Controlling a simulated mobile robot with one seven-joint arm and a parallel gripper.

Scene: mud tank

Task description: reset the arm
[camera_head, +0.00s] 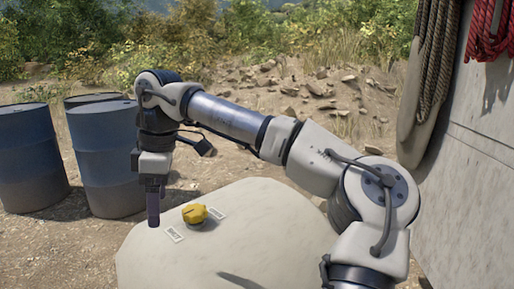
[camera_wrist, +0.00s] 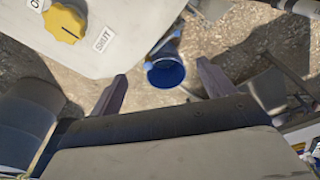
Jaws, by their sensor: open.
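My gripper (camera_head: 154,205) points down at the end of my arm, just left of a yellow knob (camera_head: 195,214) in the head view. In the wrist view its two fingers (camera_wrist: 158,84) are spread apart with nothing between them. The yellow knob (camera_wrist: 65,23) sits on a pale rounded housing (camera_head: 255,222), apart from the fingers. A label reading SHUT (camera_wrist: 104,39) is beside the knob, and a second label, partly cut off, is on its other side.
Blue barrels (camera_head: 100,160) stand at the left on dirt ground. A blue bucket (camera_wrist: 166,71) shows beyond the fingers in the wrist view. A pale wall (camera_head: 470,150) with a hanging brown rope (camera_head: 436,60) and red rope (camera_head: 489,30) is at the right. Rocks and bushes lie behind.

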